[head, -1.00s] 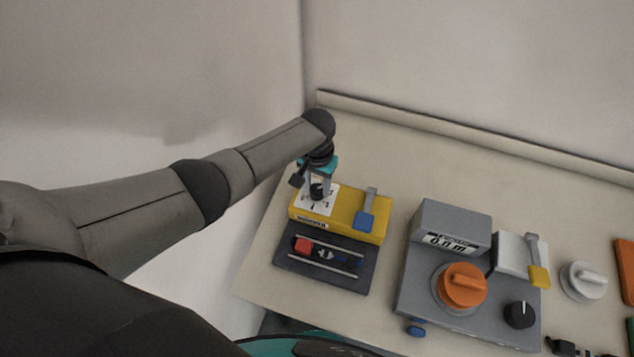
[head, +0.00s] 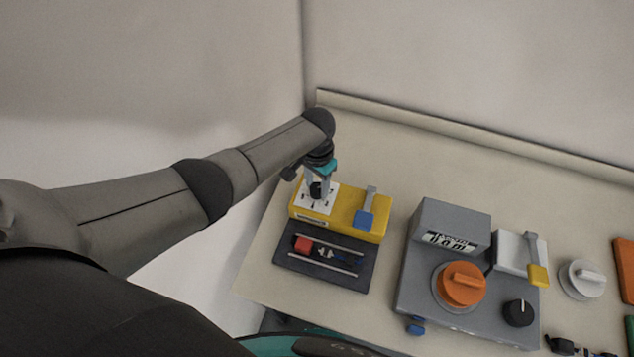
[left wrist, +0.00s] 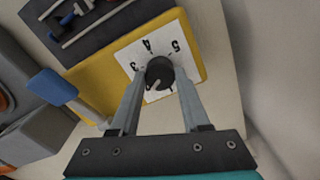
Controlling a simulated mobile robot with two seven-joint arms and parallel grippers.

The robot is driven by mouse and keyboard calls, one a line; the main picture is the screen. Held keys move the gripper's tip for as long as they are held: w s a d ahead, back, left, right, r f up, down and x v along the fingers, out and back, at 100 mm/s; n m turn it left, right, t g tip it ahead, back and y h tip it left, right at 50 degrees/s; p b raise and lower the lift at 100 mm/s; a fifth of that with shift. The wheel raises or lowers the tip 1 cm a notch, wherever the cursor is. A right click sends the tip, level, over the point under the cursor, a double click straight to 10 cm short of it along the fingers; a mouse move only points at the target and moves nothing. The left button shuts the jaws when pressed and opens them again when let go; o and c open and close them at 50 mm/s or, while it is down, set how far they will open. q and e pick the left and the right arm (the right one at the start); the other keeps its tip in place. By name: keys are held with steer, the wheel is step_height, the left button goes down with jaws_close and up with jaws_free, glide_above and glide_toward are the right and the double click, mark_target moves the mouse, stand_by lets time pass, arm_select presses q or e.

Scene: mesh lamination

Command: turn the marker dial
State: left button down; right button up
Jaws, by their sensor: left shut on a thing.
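The marker dial is a black knob (left wrist: 159,73) on a white numbered plate (left wrist: 141,48), on top of a yellow box (head: 343,222). Numbers 3, 4 and 5 can be read around the knob in the left wrist view; the others are partly hidden. My left gripper (left wrist: 160,80) points down over the plate and is shut on the knob, one finger on each side. It also shows in the head view (head: 318,189). A blue-tipped lever (head: 364,219) stands on the right of the yellow box. My right gripper is not in view.
A grey machine (head: 412,285) with an orange knob (head: 461,284) stands to the right. A raised ledge (head: 450,125) runs along the table's back.

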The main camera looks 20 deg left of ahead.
mark_target(317, 187)
arm_select(q)
steer(key=shift+c, duration=1.9)
jaws_free()
step_height(317, 187, up, 15)
steer(key=p, duration=0.3)
steer(key=shift+r, duration=0.15)
